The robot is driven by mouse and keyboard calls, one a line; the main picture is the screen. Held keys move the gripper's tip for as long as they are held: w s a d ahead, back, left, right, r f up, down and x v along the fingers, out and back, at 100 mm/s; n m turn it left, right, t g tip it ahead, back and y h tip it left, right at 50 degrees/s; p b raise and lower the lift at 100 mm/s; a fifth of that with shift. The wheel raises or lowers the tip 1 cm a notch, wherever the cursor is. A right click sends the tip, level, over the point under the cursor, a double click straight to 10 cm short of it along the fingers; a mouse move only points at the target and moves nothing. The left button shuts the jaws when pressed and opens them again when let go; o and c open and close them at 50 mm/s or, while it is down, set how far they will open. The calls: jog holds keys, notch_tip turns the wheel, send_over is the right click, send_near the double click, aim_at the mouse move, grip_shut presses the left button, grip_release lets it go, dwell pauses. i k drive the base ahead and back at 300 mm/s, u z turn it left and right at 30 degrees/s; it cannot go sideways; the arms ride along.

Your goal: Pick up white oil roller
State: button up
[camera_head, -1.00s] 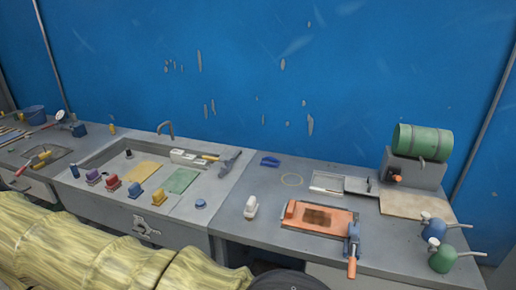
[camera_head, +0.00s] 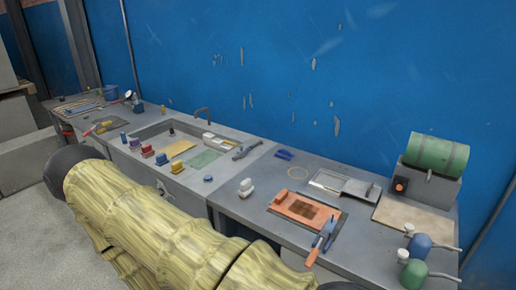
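A small white object (camera_head: 246,187), which looks like the white oil roller, stands on the grey bench near its front edge. It is left of the orange panel mould (camera_head: 289,204) and right of the sink section. It is too small to make out its handle or roller clearly. My thick yellow arm crosses the lower left of the view, in front of the bench. My gripper is not in view, so its fingers cannot be seen.
A blue clamp with an orange handle (camera_head: 323,240) sits at the mould's right side. Blue and green bottles (camera_head: 413,274) stand at the front right. A green cylinder (camera_head: 437,152) rests on a grey stand behind. Several coloured blocks line the sink's front at left.

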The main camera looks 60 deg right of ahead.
aim_at(246, 189)
jog(key=z, duration=1.3)
